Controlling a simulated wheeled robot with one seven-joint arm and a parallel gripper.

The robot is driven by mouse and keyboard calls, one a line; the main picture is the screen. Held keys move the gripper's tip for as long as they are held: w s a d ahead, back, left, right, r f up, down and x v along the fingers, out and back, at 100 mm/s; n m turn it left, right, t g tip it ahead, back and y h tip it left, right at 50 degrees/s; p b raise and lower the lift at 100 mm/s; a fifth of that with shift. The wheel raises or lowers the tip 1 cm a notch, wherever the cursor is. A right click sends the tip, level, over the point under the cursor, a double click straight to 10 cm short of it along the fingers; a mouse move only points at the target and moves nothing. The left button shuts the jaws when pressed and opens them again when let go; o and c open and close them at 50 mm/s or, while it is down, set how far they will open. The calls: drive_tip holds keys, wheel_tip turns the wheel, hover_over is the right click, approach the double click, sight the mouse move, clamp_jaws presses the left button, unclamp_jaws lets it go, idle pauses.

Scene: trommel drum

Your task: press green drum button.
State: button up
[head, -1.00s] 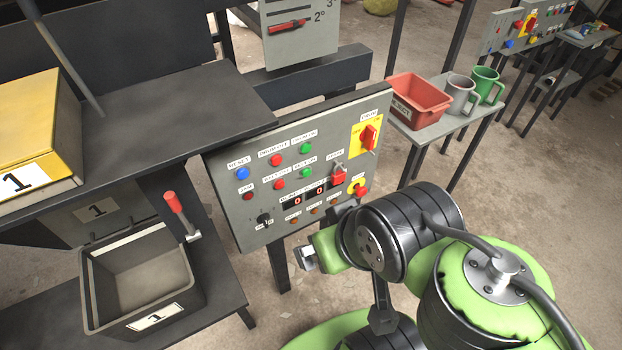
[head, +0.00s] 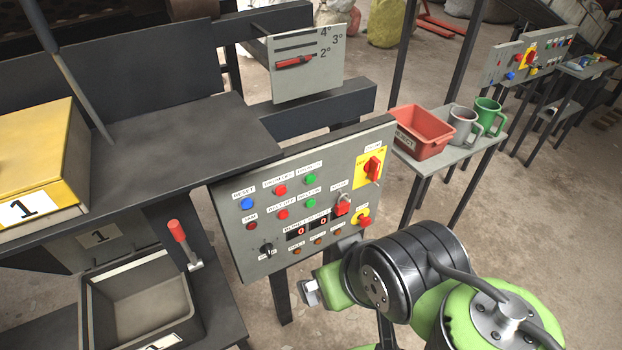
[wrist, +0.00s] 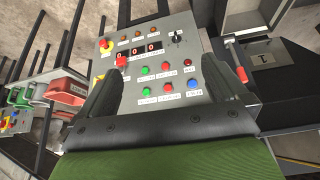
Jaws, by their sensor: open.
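The grey control panel (head: 232,228) stands in the middle of the head view. Its green drum button (head: 310,179) is at the right end of the top button row, right of a red button. In the wrist view the panel is upside down, and the green drum button (wrist: 146,89) is in the row nearer my gripper. My gripper (wrist: 160,66) is open and empty, its fingers spread either side of the button rows, apart from the button.
A second green button (head: 306,200) sits just below the drum one. A red-yellow rotary switch (head: 372,167) is on the panel's right. A red-handled lever (head: 178,231) and grey bin (head: 95,300) stand left. A red bin (head: 424,133) and mugs stand on a right shelf.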

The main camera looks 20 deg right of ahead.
clamp_jaws()
idle(0.4)
idle(1.1)
